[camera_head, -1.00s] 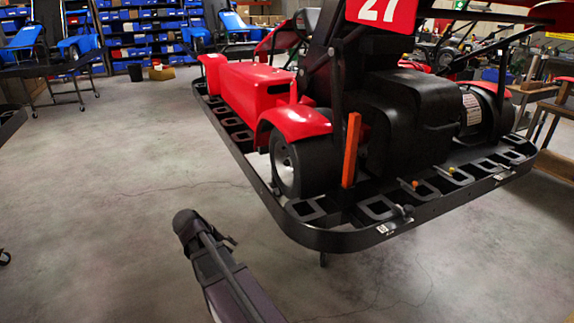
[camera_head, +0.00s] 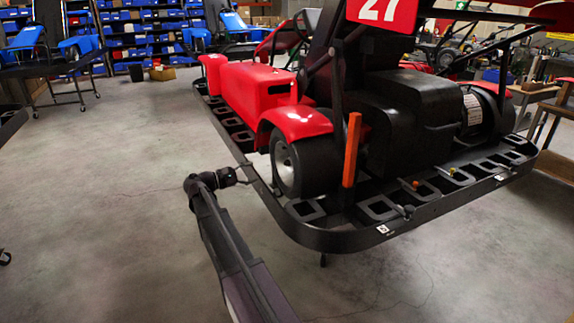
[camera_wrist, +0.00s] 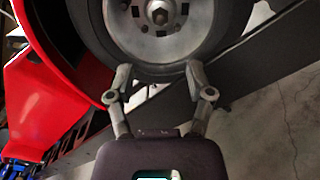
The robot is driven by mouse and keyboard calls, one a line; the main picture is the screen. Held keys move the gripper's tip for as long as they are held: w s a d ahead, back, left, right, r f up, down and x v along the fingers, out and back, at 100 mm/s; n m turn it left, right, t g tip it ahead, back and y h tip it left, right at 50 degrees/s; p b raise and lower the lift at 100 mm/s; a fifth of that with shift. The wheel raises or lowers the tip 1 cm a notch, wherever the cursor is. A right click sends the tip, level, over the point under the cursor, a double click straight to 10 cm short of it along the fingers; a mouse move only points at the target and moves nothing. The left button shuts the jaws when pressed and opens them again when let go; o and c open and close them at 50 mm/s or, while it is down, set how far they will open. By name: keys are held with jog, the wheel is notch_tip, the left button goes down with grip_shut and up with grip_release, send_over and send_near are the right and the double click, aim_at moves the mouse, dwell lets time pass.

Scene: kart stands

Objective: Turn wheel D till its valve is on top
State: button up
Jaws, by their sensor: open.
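A wheel with a black tyre and grey metal rim (camera_head: 287,167) sits under the red fender of a raised red kart, at its near left corner. I cannot read a letter on it, so I cannot tell if it is wheel D. In the wrist view its rim (camera_wrist: 160,22) fills the top, with a centre nut, and the tyre (camera_wrist: 150,72) lies just beyond my fingertips. I cannot make out the valve. My gripper (camera_wrist: 159,78) is open and empty, its two fingers spread at the tyre's edge. In the head view my gripper (camera_head: 247,174) reaches over the black bumper frame toward the wheel.
The black bumper frame (camera_head: 350,240) runs around the kart and lies close to my gripper. An orange upright post (camera_head: 351,150) stands right of the wheel. The red fender (camera_wrist: 48,90) is left of my fingers in the wrist view. The concrete floor (camera_head: 110,190) at left is clear.

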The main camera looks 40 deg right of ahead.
aim_at(287, 163)
jog(key=shift+d, duration=0.1)
dwell(0.3)
jog(key=x, duration=1.3)
jog(key=shift+s+d, duration=0.2)
jog(key=shift+d, duration=0.05)
grip_shut()
